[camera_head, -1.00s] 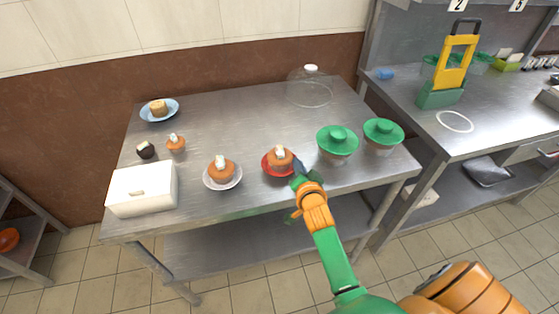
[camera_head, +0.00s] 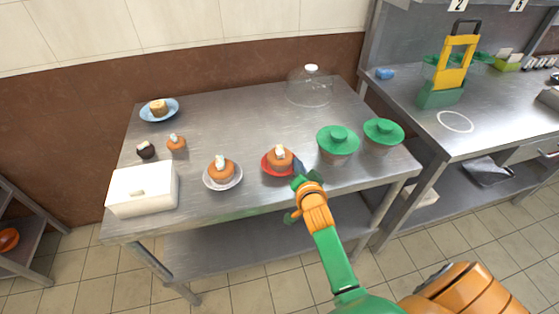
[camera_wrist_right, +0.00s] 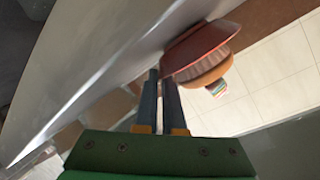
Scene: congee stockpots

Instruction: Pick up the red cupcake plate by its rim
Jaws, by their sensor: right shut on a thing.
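The red plate (camera_head: 268,168) holds an orange-brown cupcake (camera_head: 280,158) with a white top, near the front edge of the steel table. In the right wrist view the red plate (camera_wrist_right: 195,48) and its cupcake (camera_wrist_right: 208,72) appear sideways at the fingertips. My right gripper (camera_head: 298,170) is at the plate's right side. In the right wrist view its fingers (camera_wrist_right: 160,78) are close together, with the plate's rim at their tips. They are shut on the rim. The plate looks level and on or just above the table. My left gripper is not in view.
A white plate (camera_head: 238,180) with a cupcake stands left of the red plate. Two green-lidded bowls (camera_head: 338,142) (camera_head: 384,135) stand close on the right. A white box (camera_head: 142,190) is at the front left, and a clear dome (camera_head: 311,88) at the back. The table's middle is clear.

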